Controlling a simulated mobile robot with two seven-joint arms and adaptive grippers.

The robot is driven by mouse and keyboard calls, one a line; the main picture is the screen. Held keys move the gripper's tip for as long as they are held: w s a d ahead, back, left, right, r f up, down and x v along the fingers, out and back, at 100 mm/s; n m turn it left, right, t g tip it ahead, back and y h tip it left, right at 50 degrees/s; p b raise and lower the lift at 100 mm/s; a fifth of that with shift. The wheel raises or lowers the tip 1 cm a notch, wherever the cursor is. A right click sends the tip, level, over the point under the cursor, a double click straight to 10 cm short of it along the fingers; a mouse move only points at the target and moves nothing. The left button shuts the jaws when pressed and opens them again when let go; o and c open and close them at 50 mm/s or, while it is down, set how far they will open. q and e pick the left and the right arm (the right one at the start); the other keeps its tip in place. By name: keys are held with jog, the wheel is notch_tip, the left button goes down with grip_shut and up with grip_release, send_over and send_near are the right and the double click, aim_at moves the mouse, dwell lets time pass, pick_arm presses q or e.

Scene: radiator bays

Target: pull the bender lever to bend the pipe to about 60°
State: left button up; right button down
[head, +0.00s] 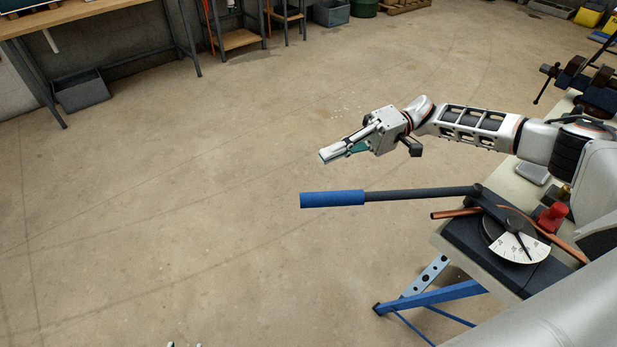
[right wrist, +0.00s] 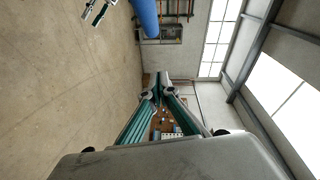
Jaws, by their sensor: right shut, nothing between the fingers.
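The bender (head: 490,238) sits on the bench corner at right. Its dark lever (head: 420,194) points left over the floor, ending in a blue grip (head: 333,199). The grip also shows at the top of the right wrist view (right wrist: 145,16).
A red part (head: 552,216) stands beside the dial. A vise (head: 590,82) is farther back on the bench. A blue brace (head: 430,297) slants below the bench top. Open concrete floor (head: 180,200) lies left of the lever. A grey bin (head: 80,92) is far left.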

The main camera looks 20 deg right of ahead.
aim_at(315, 202)
jog(key=s+a+f+p, duration=0.1)
jog(key=s+a, duration=0.4)
jog(key=a, duration=0.2)
jog(key=shift+p, duration=0.4)
jog(key=shift+a, duration=0.1)
jog(key=s+a+p, duration=0.1)
jog(key=s+n+g+p, duration=0.1)
jog(key=s, duration=0.1)
jog(key=s+a+g+p, duration=0.1)
jog(key=s+p, duration=0.1)
jog(key=shift+a+r+n+h, duration=0.15)
jog(key=shift+a+n+h, duration=0.15)
jog(key=shift+a, duration=0.05)
jog(key=shift+s+a+f+g, duration=0.2)
jog(key=shift+s+g, duration=0.25)
jog(key=shift+g, duration=0.05)
jog(key=shift+s+f, duration=0.1)
